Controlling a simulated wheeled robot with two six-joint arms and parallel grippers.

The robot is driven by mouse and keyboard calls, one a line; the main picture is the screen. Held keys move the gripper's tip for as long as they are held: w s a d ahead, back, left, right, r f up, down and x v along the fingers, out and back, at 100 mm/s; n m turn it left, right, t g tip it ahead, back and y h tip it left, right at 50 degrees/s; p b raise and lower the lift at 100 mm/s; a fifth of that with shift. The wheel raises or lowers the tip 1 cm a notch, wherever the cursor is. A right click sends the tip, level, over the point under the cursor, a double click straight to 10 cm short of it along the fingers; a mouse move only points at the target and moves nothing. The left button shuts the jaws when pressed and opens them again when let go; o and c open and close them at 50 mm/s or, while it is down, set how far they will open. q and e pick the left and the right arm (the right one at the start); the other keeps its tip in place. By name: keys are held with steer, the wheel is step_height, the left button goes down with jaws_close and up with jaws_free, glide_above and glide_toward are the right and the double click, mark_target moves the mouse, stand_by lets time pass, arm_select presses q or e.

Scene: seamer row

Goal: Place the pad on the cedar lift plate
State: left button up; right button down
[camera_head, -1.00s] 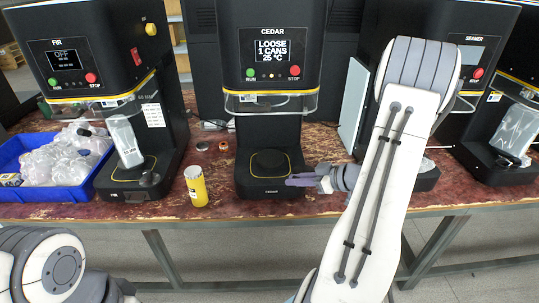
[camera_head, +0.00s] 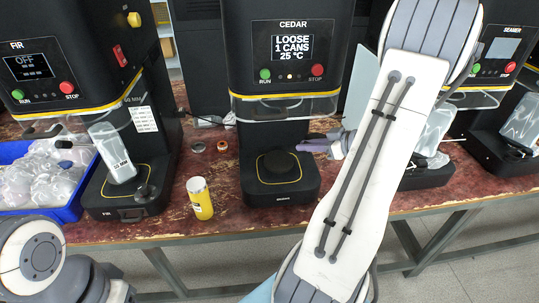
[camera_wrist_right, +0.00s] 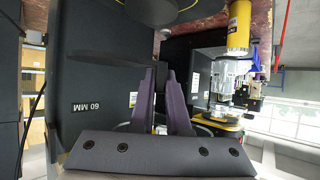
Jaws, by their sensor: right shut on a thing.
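The cedar lift plate (camera_head: 278,165) is a round black disc inside a yellow outline on the base of the CEDAR machine. My right gripper (camera_head: 303,147) has purple fingers that point left, just right of the plate and a little higher in the picture. In the right wrist view, its fingers (camera_wrist_right: 160,75) are close together, and the plate (camera_wrist_right: 150,10) shows beyond them at the top. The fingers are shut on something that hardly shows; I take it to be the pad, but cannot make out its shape. My left gripper is out of view.
A yellow can (camera_head: 200,198) stands on the red bench (camera_head: 230,222) left of the CEDAR base. The FIR machine (camera_head: 130,190) and a blue bin (camera_head: 68,213) are further left. A clear guard (camera_head: 283,105) hangs above the plate. The SEAMER machine (camera_head: 500,150) is at the right.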

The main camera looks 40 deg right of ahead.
steer(key=b, duration=0.1)
glide_above(270, 168)
step_height(270, 168, down, 7)
steer(key=shift+w+d+r, duration=0.1)
steer(key=shift+f+b, duration=0.35)
steer(key=shift+f, duration=1.6)
steer(key=shift+f, duration=0.15)
steer(key=c, duration=0.9)
jaws_free()
